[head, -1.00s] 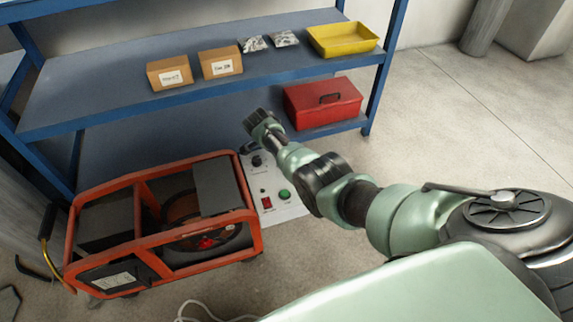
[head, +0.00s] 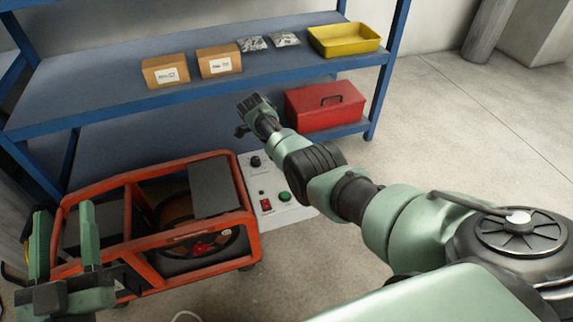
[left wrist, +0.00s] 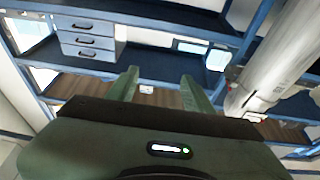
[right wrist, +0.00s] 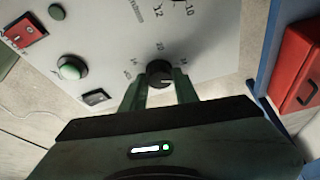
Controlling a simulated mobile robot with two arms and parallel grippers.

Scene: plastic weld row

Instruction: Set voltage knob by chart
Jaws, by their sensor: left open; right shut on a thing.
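In the right wrist view a black round knob (right wrist: 159,74) stands on the white control panel (right wrist: 215,40), with a printed number scale around it. A light mark shows on the knob's lower right. My right gripper (right wrist: 160,86) is shut on this knob. In the head view the panel (head: 281,213) stands beside the orange machine; another black knob (head: 255,161) shows at its top, while my right arm hides my right fingertips and the held knob. My left gripper (head: 64,238) is open and empty in front of the machine's left end. I see no readable chart.
The panel also has a red switch (head: 265,205) and a green button (head: 284,196). The orange-framed machine (head: 245,222) stands left of it. Behind is a blue shelf (head: 110,63) with two cartons, a yellow tray (head: 344,40) and a red toolbox (head: 325,106). Floor at right is clear.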

